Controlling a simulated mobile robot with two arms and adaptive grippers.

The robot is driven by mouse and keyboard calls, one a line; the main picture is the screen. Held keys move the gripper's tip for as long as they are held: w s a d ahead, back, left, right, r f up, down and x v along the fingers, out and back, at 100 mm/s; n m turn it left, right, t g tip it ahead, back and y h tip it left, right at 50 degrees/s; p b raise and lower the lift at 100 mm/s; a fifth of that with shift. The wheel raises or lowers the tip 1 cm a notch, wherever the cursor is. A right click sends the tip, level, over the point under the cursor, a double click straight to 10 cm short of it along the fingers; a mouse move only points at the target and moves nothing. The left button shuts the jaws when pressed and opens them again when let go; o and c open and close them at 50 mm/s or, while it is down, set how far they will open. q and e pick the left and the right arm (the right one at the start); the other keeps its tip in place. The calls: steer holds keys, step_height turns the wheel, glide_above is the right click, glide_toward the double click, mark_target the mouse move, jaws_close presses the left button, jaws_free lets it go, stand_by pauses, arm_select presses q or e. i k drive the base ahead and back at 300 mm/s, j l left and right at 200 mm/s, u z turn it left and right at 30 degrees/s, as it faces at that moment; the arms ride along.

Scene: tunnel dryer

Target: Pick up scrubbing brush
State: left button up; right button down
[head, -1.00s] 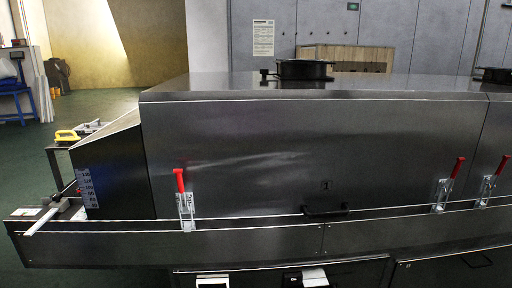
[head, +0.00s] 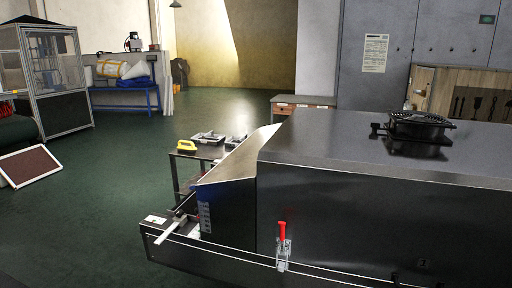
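A small yellow object with a handle-like shape, which looks like the scrubbing brush (head: 186,146), lies on top of a dark metal cart (head: 205,153) behind the left end of the dryer. It is too small in view to make out bristles. Grey trays (head: 208,138) lie beside it on the cart top. Neither of my grippers is in view.
The steel tunnel dryer (head: 375,210) fills the right foreground, with a red-handled clamp (head: 282,245) on its side. Open green floor (head: 110,190) lies left of the cart. A framed screen (head: 30,166) and a glazed cabinet (head: 55,80) stand at far left.

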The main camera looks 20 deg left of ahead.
mark_target(180, 148)
steer(key=u, duration=1.2)
